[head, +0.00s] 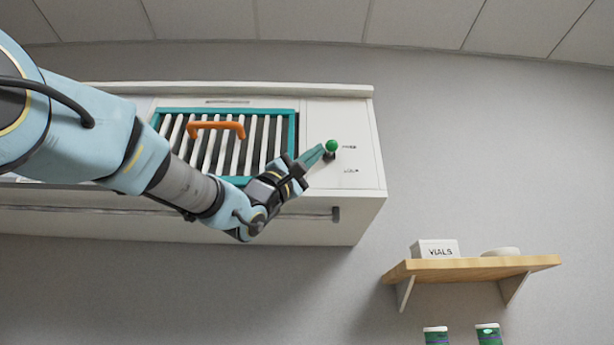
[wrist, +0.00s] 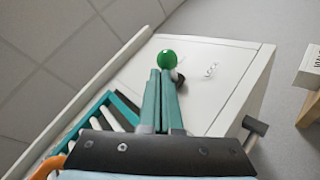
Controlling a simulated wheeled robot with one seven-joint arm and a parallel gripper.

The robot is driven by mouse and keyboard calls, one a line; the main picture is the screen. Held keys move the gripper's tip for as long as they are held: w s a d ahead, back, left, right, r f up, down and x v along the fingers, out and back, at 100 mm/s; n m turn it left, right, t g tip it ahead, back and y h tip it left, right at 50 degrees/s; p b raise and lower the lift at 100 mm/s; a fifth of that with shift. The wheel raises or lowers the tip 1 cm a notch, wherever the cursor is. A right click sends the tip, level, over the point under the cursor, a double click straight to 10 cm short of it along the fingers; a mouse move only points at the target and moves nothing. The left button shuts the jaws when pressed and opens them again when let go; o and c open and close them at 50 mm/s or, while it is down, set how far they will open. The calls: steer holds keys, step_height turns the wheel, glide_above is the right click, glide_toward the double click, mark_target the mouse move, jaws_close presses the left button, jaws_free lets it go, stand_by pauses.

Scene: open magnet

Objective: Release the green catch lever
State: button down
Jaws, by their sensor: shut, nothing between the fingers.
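The green catch lever (head: 332,146) is a small green ball knob on a short dark base on the white panel, right of the barred grille. It also shows in the wrist view (wrist: 166,59), just beyond my fingertips. My gripper (head: 316,155) is shut and empty, its teal fingers together. In the wrist view the fingertips (wrist: 160,74) are at the lower edge of the knob; I cannot tell whether they touch it. The lever's base is partly hidden by the fingers in the wrist view.
The white cabinet (head: 355,180) carries a teal-framed grille (head: 290,125) with white bars and an orange handle (head: 216,126). A dark-ended rail runs along its lower front. A wooden shelf (head: 470,268) with a box marked VIALS (head: 435,249) is at the lower right. Bare wall lies right of the cabinet.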

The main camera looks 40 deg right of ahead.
steer(key=r, duration=0.2)
steer(key=s+r, duration=0.1)
steer(key=r, duration=0.1)
steer(key=shift+a+p, duration=0.35)
steer(key=shift+p, duration=0.05)
steer(key=shift+f, duration=0.1)
